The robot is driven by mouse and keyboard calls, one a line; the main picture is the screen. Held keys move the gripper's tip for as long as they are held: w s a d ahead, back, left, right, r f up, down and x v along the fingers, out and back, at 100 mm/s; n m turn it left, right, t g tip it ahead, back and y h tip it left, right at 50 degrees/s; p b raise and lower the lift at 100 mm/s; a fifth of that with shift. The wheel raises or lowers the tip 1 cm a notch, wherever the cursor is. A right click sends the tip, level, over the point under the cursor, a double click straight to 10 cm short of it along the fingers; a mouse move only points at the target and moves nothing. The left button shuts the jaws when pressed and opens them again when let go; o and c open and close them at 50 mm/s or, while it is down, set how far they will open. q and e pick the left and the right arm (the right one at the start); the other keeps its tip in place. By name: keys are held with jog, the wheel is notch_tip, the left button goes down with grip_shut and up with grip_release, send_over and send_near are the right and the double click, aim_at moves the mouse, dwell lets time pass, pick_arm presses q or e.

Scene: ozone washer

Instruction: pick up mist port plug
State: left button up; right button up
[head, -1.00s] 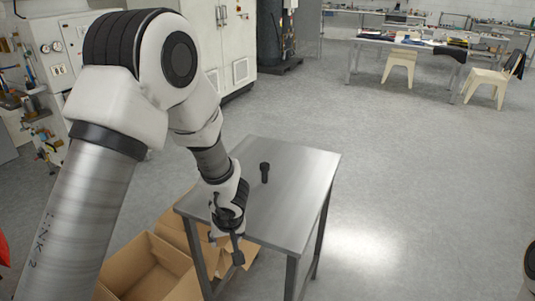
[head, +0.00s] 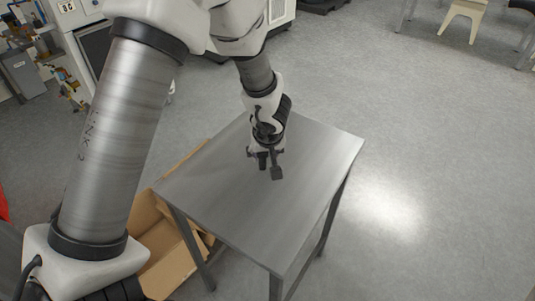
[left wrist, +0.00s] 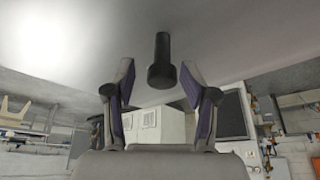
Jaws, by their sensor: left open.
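The mist port plug (left wrist: 161,62) is a black bolt-like piece with a wide round head. In the left wrist view it shows at the upper middle, against the pale tabletop and in the gap between my fingertips. My left gripper (left wrist: 158,76) is open, one finger on each side of the plug, with no clear contact. In the head view my left gripper (head: 267,168) hangs over the far half of the metal table (head: 220,205). There the plug is hidden by the gripper and arm. My right gripper is out of view.
An open cardboard box (head: 168,232) sits on the floor beside the table's left side. The rest of the tabletop is bare. Cabinets and machines stand at the back left. The floor to the right is clear, with a pale stool (head: 462,18) far off.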

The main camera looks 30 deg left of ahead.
aim_at(263, 157)
pick_arm(q)
jog(key=shift+s+a+f, duration=0.15)
jog(key=shift+a+f, duration=0.1)
jog(key=shift+f, duration=0.4)
jog(key=b+x, duration=0.1)
jog(key=x, duration=0.1)
jog(key=b+x, duration=0.1)
jog(key=x, duration=0.2)
jog(key=shift+w+a+r+b, duration=0.1)
jog(key=shift+w+b, duration=0.3)
jog(key=shift+s+r, duration=0.1)
jog(key=shift+r, duration=0.1)
jog(key=shift+s+r, duration=0.1)
jog(key=shift+c, duration=1.4)
jog(key=c, duration=0.5)
grip_shut()
